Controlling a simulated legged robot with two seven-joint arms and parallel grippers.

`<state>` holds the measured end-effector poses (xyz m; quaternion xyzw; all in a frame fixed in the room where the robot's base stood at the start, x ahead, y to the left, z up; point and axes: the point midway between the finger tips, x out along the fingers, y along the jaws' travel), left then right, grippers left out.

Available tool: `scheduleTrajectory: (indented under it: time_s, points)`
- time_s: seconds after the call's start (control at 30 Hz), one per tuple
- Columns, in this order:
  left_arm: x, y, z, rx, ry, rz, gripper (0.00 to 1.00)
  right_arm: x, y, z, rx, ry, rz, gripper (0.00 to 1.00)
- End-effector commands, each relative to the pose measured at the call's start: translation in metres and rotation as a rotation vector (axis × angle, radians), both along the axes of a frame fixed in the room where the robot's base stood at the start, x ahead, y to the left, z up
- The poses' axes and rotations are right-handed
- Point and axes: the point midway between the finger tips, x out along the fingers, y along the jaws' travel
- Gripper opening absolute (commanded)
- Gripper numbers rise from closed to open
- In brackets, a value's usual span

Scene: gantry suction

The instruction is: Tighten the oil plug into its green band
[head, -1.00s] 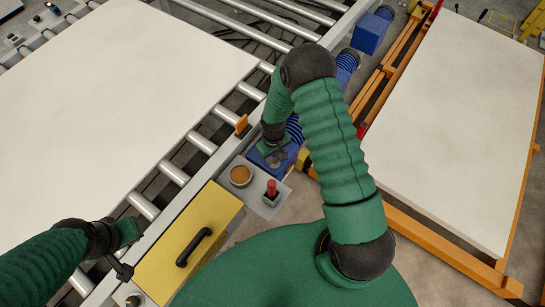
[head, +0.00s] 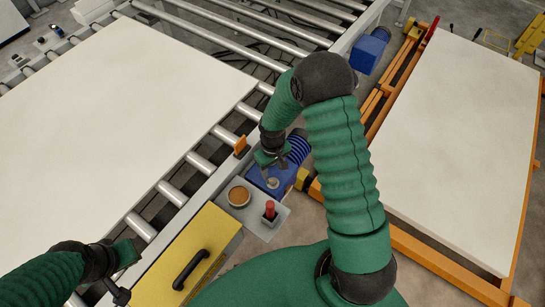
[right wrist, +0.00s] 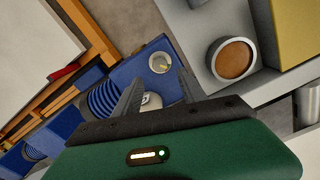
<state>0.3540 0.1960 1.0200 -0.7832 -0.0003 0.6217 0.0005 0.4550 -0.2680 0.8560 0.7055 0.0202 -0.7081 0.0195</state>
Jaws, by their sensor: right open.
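The blue gear housing (head: 262,177) stands beside the conveyor, with a small round pale fitting (head: 272,183) on top. In the right wrist view a round pale dial face (right wrist: 160,62) with a yellowish mark lies just beyond the fingertips; a green band cannot be made out. A light grey plug-like part (right wrist: 151,101) shows between the finger bases, partly hidden by the gripper body. My right gripper (right wrist: 160,80) is open above the housing; it also shows in the head view (head: 268,160). My left gripper (head: 126,254) is at the lower left by the conveyor edge; its jaws are unclear.
A yellow box (head: 212,240) with a black handle stands nearby. A white panel (head: 120,110) lies on the rollers. Another panel (head: 450,140) rests on an orange frame at right.

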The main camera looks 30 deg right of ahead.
Motion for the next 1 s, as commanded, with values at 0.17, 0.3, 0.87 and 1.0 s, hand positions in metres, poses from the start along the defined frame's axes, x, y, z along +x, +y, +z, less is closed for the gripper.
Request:
scheduleTrajectory:
  time_s: [0.17,0.3,0.87,1.0]
  points:
    - [0.0,0.0,-0.001,0.0,0.0,0.0,0.0,0.002,-0.001,0.053,-0.002,-0.005,-0.001,0.49]
    - [0.0,0.0,-0.002,0.0,0.0,0.0,0.0,0.002,0.0,0.082,-0.001,-0.001,-0.001,0.49]
    - [0.0,0.0,-0.002,0.0,0.0,0.0,0.0,0.001,0.0,0.097,0.001,0.002,-0.001,0.49]
    - [0.0,0.0,-0.001,0.0,0.0,0.0,0.0,-0.008,0.01,0.108,-0.008,-0.02,0.002,0.49]
